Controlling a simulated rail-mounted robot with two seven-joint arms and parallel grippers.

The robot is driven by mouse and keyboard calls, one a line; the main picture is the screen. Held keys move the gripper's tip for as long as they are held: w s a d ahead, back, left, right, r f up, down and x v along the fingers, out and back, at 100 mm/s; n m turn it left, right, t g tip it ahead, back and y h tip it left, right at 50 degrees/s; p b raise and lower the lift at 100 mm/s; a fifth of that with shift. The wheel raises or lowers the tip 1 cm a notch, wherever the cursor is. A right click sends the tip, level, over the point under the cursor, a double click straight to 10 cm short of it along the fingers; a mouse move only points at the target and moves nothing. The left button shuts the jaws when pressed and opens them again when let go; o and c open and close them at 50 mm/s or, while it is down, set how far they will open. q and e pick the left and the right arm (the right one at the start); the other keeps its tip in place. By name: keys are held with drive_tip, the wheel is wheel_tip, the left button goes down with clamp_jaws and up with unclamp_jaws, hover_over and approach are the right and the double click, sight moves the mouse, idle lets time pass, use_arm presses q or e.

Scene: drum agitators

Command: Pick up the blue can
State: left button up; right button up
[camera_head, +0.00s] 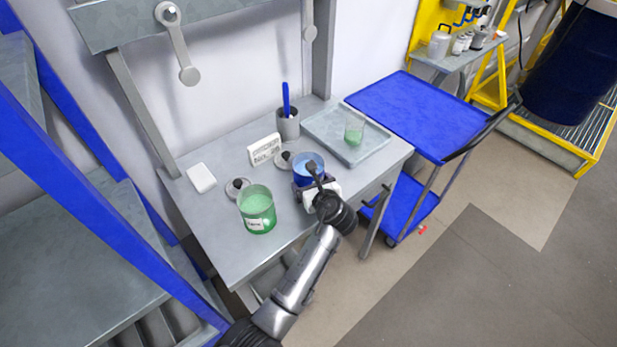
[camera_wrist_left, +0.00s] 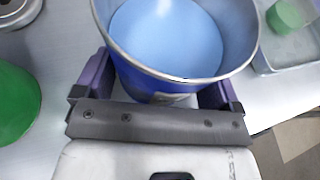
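The blue can (camera_head: 309,163) is an open-topped round can with light blue contents, standing upright near the front of the grey workbench. In the left wrist view the blue can (camera_wrist_left: 168,40) fills the top middle. My left gripper (camera_head: 304,183) is at the can's near side. In the wrist view its purple fingers (camera_wrist_left: 160,88) lie on either side of the can's body. I cannot tell whether they press on it, and the can's base is hidden. My right gripper is not in view.
A green can (camera_head: 257,210) stands left of the blue can. Two round grey lids, a white label block (camera_head: 264,149) and a pen cup (camera_head: 288,124) are close by. A tray (camera_head: 330,126) with a green-filled beaker is at right. A blue cart (camera_head: 415,112) stands beyond the bench.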

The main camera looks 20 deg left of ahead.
use_arm(q)
drive_tip(key=c, duration=0.6)
drive_tip(key=shift+c, duration=0.5)
drive_tip(key=shift+r, duration=0.3)
